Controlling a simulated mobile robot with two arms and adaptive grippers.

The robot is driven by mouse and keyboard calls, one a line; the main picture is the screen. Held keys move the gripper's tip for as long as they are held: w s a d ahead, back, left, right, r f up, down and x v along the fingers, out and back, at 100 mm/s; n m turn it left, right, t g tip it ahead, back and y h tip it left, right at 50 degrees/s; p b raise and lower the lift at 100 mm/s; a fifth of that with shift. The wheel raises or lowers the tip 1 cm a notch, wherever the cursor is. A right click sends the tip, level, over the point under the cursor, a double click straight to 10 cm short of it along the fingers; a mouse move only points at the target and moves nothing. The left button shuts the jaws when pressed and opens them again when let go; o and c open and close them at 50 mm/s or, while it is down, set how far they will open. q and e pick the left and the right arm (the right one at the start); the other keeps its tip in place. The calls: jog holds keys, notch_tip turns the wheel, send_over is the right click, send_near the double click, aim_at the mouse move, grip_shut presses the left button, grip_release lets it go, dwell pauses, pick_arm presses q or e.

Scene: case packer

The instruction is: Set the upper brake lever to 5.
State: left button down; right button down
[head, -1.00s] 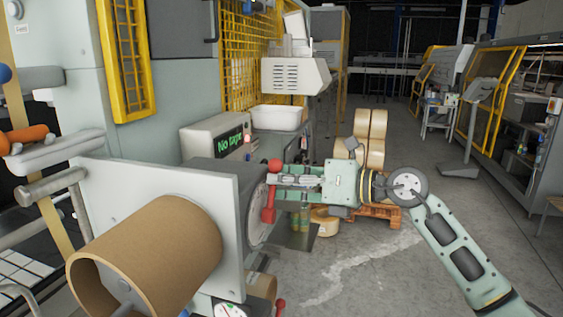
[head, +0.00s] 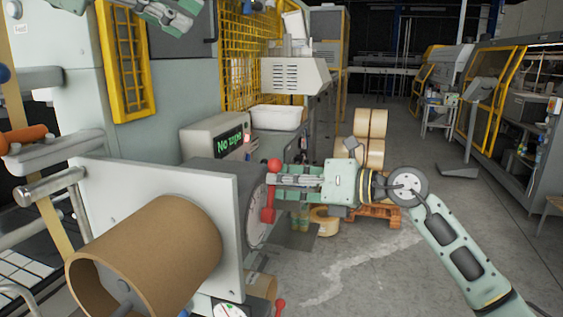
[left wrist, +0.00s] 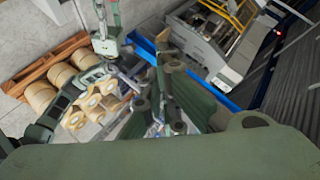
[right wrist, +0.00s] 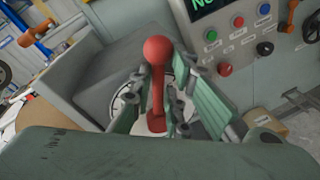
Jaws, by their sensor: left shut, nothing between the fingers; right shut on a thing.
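The upper brake lever (head: 268,214) is red with a round knob. It stands upright in front of a pale round dial (head: 255,222) on the side of the grey unwinder housing. My right gripper (head: 278,181) comes in from the right and is shut on the lever just below its knob. In the right wrist view the red lever (right wrist: 157,85) stands between the fingers, with the dial partly hidden behind it; its numbers cannot be read. My left gripper (head: 184,22) is at the top left of the head view, high above the machine. It is shut and empty, also in the left wrist view (left wrist: 163,92).
A second red lever knob (head: 280,304) and a small dial (head: 230,311) show lower down. A cardboard core (head: 150,255) sits before the white plate. A screen reading "No tape" (head: 230,143) is behind.

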aim_at(280, 162)
pick_arm(q)
jog(key=w+d+f+n+g+y, duration=0.1)
jog(key=w+d+f+y, duration=0.1)
jog(key=d+f, duration=0.3)
jog(key=w+d+f+n+g+y, duration=0.1)
jog(key=d+f, duration=0.4)
jog(key=f, duration=0.6)
jog(key=w+d+f+n+g+y, duration=0.1)
jog(key=w+d+f+y, duration=0.2)
jog(key=f, duration=0.5)
jog(key=shift+w+d+f, duration=0.2)
jog(key=shift+w+d, duration=0.25)
jog(key=shift+d, duration=0.05)
jog(key=shift+w+d+f, duration=0.2)
jog(key=shift+w+d, duration=0.2)
jog(key=shift+d, duration=0.05)
jog(key=shift+w+f, duration=0.15)
jog(key=shift+w, duration=0.2)
jog(key=shift+w+d+f, duration=0.1)
jog(key=shift+w+f, duration=0.2)
jog(key=shift+w, duration=0.35)
